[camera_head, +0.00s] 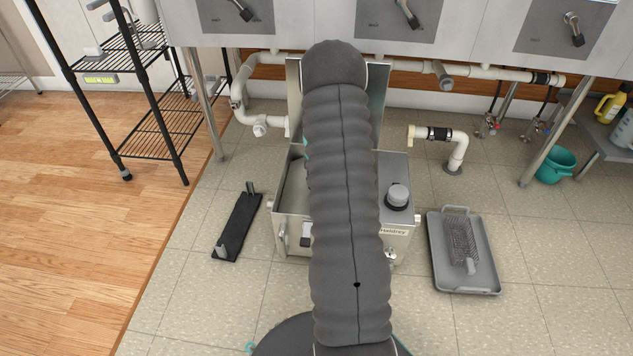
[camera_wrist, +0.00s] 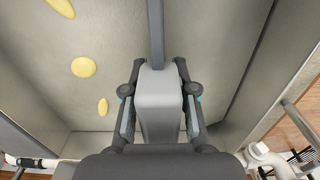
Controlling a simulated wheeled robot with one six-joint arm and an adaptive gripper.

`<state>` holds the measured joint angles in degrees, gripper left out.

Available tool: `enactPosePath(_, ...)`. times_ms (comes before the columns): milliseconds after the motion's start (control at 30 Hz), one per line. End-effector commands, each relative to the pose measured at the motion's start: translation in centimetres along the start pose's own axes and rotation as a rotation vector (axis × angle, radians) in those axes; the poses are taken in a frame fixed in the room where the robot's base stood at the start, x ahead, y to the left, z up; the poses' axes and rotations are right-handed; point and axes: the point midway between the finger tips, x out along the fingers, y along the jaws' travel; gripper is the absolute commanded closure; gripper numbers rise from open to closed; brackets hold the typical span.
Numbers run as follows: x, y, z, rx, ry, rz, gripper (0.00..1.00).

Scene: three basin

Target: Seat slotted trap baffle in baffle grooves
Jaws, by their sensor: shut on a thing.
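In the wrist view my gripper (camera_wrist: 160,112) is shut on a grey block-shaped grip, which I take to be part of the slotted trap baffle (camera_wrist: 156,32). A narrow grey edge runs from the grip to the top of the picture. Its slots and lower part are hidden, and so are the grooves, so I cannot tell whether it touches them. The baffle is over or inside the open metal trap (camera_wrist: 40,100). In the head view the trap (camera_head: 398,228) stands under the sinks, and my arm hides my gripper and the baffle.
Yellow blobs (camera_wrist: 84,67) show inside the trap. A dark board (camera_head: 237,228) with upright grey pieces lies left of it. A grey tray (camera_head: 437,255) with a mesh basket (camera_head: 462,240) lies right. Pipes (camera_head: 458,150), a wire rack (camera_head: 150,134) and a teal bucket (camera_head: 556,166) stand around.

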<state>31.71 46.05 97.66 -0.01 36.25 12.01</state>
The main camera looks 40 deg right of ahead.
Motion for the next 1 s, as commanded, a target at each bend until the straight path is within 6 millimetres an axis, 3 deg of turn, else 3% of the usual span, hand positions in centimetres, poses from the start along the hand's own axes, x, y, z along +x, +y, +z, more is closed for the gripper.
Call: enactPosePath(1000,3.0,0.0,0.0,0.000,0.001,0.000,1.00)
